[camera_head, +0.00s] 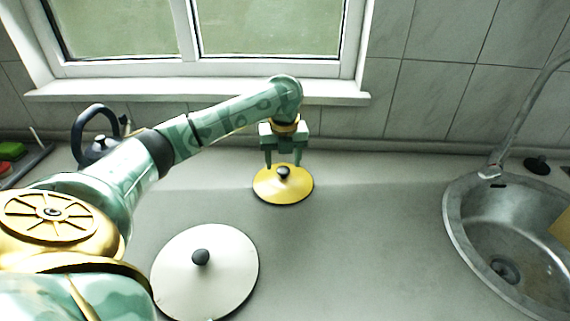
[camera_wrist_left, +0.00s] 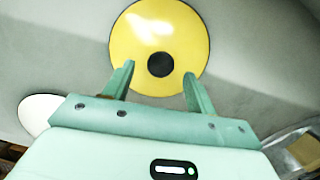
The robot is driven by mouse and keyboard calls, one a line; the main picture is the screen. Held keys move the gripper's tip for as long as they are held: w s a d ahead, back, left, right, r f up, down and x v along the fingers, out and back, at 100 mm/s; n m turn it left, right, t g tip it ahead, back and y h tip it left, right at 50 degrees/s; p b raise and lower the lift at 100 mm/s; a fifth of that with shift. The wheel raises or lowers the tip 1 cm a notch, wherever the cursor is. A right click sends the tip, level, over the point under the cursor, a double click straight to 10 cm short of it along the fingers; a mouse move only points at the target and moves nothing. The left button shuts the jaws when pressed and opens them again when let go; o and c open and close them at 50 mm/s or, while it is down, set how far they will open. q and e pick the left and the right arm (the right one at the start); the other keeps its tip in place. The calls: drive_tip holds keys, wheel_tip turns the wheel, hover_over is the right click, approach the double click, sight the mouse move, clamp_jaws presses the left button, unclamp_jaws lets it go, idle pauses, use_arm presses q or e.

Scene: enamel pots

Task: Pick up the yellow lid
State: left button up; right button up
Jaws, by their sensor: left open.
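The yellow lid (camera_head: 271,191) with a black knob lies flat on the grey counter in the head view, near the middle. It also shows in the left wrist view (camera_wrist_left: 136,53), with its black knob near the middle of the picture. My left gripper (camera_head: 283,164) is open and points down over the far part of the lid. In the left wrist view its two fingers (camera_wrist_left: 159,75) are spread, one on each side of the knob, with clear space between. Whether the fingertips touch the lid cannot be told. My right gripper is in neither view.
A larger white lid (camera_head: 218,280) with a black knob lies nearer on the counter, left of the yellow lid. A metal sink (camera_head: 462,230) with a faucet is at the right. A dark-handled kettle (camera_head: 97,148) stands at the back left. The counter between yellow lid and sink is clear.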

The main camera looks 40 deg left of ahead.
use_arm(q)
drive_tip(key=shift+w+a+f+b, duration=0.1)
drive_tip(key=shift+f+b, duration=0.1)
drive_tip(key=shift+f, duration=0.4)
drive_tip(key=shift+w+a+f+b, duration=0.1)
drive_tip(key=shift+f+b, duration=0.05)
drive_tip(key=shift+f, duration=0.45)
drive_tip(key=shift+d+r, duration=0.1)
drive_tip(key=shift+r, duration=0.15)
drive_tip(key=shift+c, duration=0.4)
drive_tip(key=c, duration=0.9)
drive_tip(key=shift+r, duration=0.1)
drive_tip(key=shift+c, duration=0.2)
